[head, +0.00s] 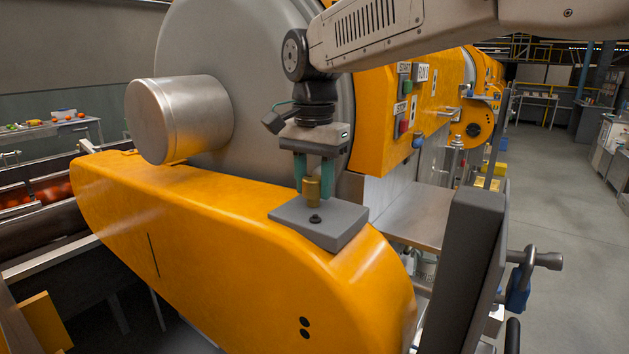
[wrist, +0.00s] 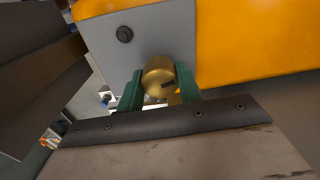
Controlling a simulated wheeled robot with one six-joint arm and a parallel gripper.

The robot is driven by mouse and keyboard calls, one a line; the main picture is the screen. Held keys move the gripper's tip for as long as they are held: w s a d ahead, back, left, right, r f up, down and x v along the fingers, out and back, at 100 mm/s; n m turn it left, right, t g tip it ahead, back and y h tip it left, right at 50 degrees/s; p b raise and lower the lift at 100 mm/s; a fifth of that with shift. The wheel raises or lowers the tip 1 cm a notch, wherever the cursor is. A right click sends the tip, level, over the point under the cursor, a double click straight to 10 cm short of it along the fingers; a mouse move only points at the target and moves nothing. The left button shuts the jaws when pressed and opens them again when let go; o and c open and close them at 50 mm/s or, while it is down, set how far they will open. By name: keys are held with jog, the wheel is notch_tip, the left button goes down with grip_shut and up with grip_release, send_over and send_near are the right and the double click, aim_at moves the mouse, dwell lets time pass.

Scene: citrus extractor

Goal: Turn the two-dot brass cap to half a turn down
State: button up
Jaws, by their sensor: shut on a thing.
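In the wrist view my gripper (wrist: 160,92) is shut on the brass cap (wrist: 158,78), one finger against each side. A dark mark shows on the cap's top. The cap's turn angle cannot be read from these frames.
A small black knob (head: 315,218) sits on the grey block beside the cap. The orange housing (head: 200,235) spreads below, with a steel cylinder (head: 180,118) at left. A dark grey post (head: 466,270) stands at right. Open floor (head: 560,220) lies beyond it.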

aim_at(314, 177)
jog(key=shift+m, duration=1.6)
jog(key=o, duration=1)
jog(key=shift+s, duration=0.1)
notch_tip(314, 177, up, 8)
jog(key=shift+f, duration=0.1)
